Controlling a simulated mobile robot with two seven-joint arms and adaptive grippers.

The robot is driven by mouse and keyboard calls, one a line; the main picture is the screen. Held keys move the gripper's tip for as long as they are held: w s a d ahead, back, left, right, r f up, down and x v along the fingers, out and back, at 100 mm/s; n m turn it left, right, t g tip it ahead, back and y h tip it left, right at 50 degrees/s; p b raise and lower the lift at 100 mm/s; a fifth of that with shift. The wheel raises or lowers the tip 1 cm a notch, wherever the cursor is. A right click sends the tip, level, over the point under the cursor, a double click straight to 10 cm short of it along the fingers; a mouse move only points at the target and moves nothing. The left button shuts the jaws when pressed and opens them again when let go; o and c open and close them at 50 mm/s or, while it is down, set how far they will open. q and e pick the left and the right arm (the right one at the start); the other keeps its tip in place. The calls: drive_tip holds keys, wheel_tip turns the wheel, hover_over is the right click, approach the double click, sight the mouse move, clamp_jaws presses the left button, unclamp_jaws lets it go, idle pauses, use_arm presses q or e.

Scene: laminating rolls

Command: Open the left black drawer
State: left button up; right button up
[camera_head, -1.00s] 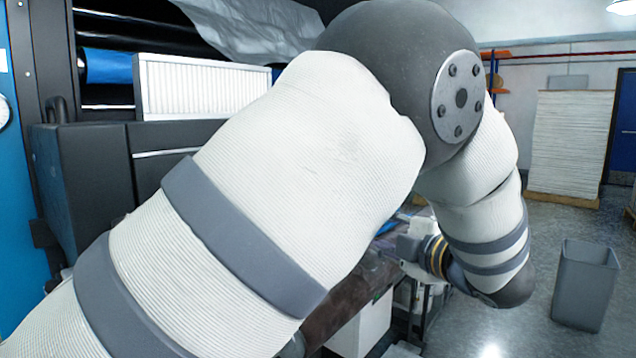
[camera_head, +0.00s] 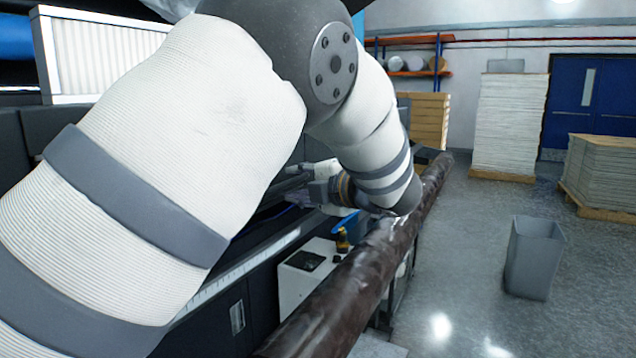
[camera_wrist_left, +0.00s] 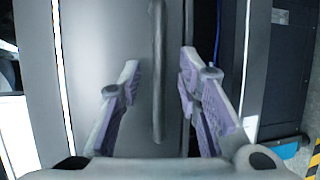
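In the left wrist view, a dark bar handle (camera_wrist_left: 158,75) runs upright in the picture along a grey panel (camera_wrist_left: 97,40). I cannot tell for sure whether this panel is the left black drawer. My left gripper (camera_wrist_left: 160,72) is open, with one purple-padded finger on each side of the handle and a gap on both sides. In the head view my left gripper (camera_head: 290,184) points left at the dark machine front (camera_head: 225,318), and my arm hides much of it. My right gripper is in neither view.
A long brown roll (camera_head: 345,300) lies along the machine's front edge. A white box (camera_head: 300,280) and a yellow-and-black tool (camera_head: 342,239) are behind it. A grey bin (camera_head: 533,260) stands on the open floor at right, with paper stacks (camera_head: 510,120) further back.

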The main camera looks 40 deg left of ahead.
sight(293, 182)
use_arm(q)
drive_tip(key=shift+x, duration=1.55)
drive_tip(key=shift+c, duration=0.5)
clamp_jaws()
